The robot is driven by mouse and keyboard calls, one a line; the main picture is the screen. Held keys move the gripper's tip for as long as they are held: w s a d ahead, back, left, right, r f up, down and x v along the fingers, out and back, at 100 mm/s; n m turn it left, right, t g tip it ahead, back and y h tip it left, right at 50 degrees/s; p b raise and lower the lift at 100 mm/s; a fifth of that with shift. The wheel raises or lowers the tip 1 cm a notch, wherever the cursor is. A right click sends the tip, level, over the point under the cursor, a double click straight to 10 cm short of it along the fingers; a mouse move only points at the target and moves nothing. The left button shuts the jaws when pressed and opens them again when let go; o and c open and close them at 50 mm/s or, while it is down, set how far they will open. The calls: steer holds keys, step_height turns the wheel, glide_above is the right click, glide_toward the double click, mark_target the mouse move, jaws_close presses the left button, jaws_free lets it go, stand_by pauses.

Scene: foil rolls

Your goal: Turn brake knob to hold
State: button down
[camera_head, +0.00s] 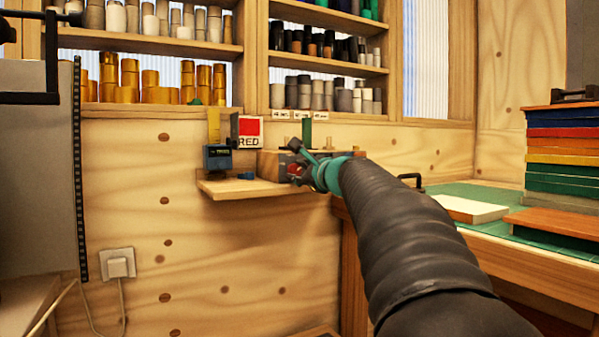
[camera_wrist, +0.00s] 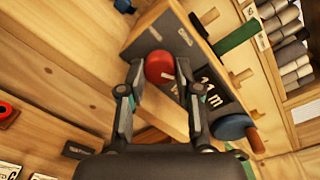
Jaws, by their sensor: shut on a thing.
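The brake knob is a red round knob (camera_wrist: 160,67) with a pale mark, on a wooden block-like unit (camera_wrist: 150,22) with a dark front plate. In the wrist view it sits between the fingertips of my gripper (camera_wrist: 161,76), and the fingers are shut on it from both sides. In the head view my gripper (camera_head: 302,168) is at the unit on the small wooden shelf (camera_head: 225,188), and the knob is hard to make out there. The dark plate (camera_wrist: 218,90) shows white lettering that reads "11 m" in part. Which mark the knob points at cannot be read.
A blue round knob (camera_wrist: 232,127) is close to my right finger. A small blue device (camera_head: 217,157) and a "RED" sign (camera_head: 250,131) stand left of the unit. A green-topped bench (camera_head: 480,192) with stacked coloured boards (camera_head: 562,150) is to the right.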

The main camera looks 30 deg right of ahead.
steer(key=c, duration=0.8)
jaws_free()
steer(key=shift+s+d+r, duration=0.1)
steer(key=shift+s, duration=1.95)
steer(key=shift+s+d+r, duration=0.1)
steer(key=shift+s, duration=1.9)
